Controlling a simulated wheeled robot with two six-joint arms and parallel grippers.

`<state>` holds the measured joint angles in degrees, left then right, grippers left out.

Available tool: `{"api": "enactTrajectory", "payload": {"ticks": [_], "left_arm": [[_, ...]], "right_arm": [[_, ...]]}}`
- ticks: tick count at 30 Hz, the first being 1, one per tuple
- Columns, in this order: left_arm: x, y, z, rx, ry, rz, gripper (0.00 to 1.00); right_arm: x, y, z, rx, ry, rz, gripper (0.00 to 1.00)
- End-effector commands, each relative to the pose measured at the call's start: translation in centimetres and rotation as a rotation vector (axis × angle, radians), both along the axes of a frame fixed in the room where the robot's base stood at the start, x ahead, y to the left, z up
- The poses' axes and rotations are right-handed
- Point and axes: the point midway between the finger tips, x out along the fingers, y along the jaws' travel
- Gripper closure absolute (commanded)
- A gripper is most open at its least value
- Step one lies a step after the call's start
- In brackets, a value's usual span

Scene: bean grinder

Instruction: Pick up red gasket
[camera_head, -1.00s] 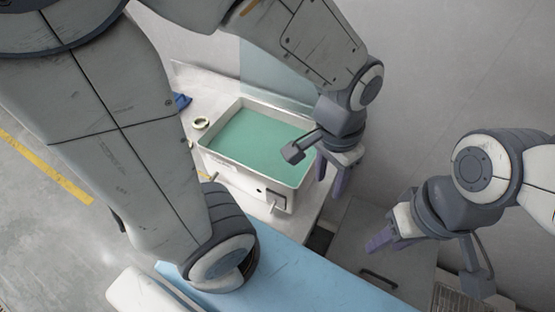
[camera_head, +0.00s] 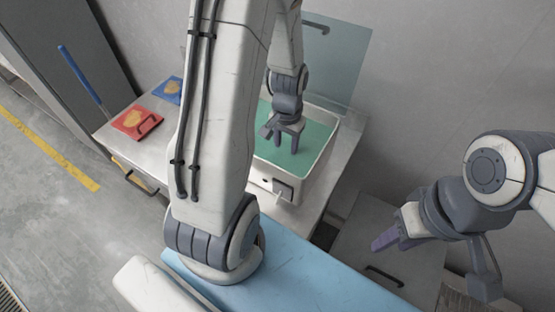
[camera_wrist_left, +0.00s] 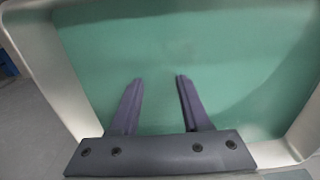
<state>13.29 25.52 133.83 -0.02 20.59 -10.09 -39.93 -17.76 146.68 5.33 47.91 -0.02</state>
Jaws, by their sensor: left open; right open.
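I cannot make out a red gasket in either current view. My left gripper (camera_head: 287,145) is open and empty, pointing down over the white tub (camera_head: 345,140) with a green inside. In the left wrist view its two fingers (camera_wrist_left: 160,81) stand apart above the bare green surface (camera_wrist_left: 210,55). My right gripper (camera_head: 388,239) is open and empty at the right, over a grey cabinet. My left arm hides the part of the table left of the tub.
A red square item (camera_head: 128,115) with a yellow mark and a blue one (camera_head: 170,90) lie on the grey table's left part. A blue stick (camera_head: 80,73) leans at the table's edge. A glass panel (camera_head: 345,50) stands behind the tub.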

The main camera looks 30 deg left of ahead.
Motion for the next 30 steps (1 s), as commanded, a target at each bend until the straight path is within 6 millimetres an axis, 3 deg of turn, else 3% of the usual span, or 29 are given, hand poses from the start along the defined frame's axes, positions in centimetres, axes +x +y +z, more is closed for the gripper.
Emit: {"api": "enactTrajectory", "payload": {"ticks": [9, 19, 21, 23, 30], "left_arm": [[-0.6, -0.2, -4.1, -0.001, 0.005, 0.0, 0.53], [-0.5, -0.1, -4.8, 0.0, 0.001, 0.0, 0.53], [-0.5, -0.1, -4.8, 0.0, 0.001, 0.0, 0.8], [-0.5, -0.1, -4.7, 0.0, 0.001, 0.0, 1.0], [-0.5, -0.1, -4.7, 0.0, 0.001, 0.0, 1.0]], "right_arm": [[0.0, 0.0, 0.8, 0.0, 0.0, 0.0, 0.55], [0.0, 0.0, 0.8, 0.0, 0.0, 0.0, 0.55], [0.0, 0.0, 0.8, 0.0, 0.0, 0.0, 0.55], [0.0, 0.0, 0.8, 0.0, 0.0, 0.0, 0.55], [0.0, 0.0, 0.8, 0.0, 0.0, 0.0, 0.55]]}}
